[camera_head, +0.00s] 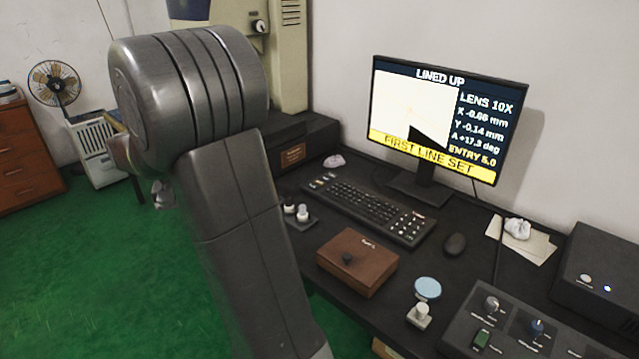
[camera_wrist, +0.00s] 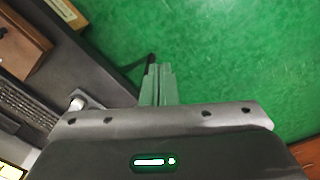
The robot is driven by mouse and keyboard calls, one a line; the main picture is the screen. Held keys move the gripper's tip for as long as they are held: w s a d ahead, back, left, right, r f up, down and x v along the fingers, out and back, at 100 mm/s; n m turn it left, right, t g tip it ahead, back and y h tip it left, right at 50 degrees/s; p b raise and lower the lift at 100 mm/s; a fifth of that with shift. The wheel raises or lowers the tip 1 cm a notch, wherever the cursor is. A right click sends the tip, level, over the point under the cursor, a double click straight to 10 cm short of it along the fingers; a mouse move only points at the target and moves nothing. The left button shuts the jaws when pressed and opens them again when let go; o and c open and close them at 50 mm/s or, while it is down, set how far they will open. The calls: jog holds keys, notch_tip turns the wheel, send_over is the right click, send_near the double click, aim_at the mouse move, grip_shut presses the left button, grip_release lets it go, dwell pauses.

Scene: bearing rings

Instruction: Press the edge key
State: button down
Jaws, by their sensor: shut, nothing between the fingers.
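A black keyboard (camera_head: 368,206) with a block of pale keys at its right end lies on the dark desk below the monitor. Its key labels are too small to read, so I cannot tell which one is the edge key. Part of the keyboard also shows at the left of the wrist view (camera_wrist: 22,108). My gripper (camera_wrist: 158,72) is shut and empty, pointing over the green floor beside the desk edge. In the head view, only a small part near my gripper (camera_head: 163,194) shows behind my arm, well left of the keyboard.
The monitor (camera_head: 440,115) reads "LINED UP" and "FIRST LINE SET". A brown wooden box (camera_head: 357,262), small holders, a mouse (camera_head: 454,244) and a control box (camera_head: 515,335) with knobs and a green switch crowd the desk (camera_head: 455,283).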

dwell(0.3)
jog(key=w+d+f+m+t+y+p, duration=0.2)
jog(key=w+d+f+m+y+p, duration=0.1)
jog(key=m, duration=0.6)
jog(key=w+d+f+m+t+y+p, duration=0.2)
jog(key=w+d+m+y+p, duration=0.3)
jog(key=w+d+m+p, duration=0.3)
jog(key=shift+w+d+f+m+t, duration=0.4)
jog(key=shift+w+d+f+m, duration=0.3)
jog(key=shift+d+f, duration=0.25)
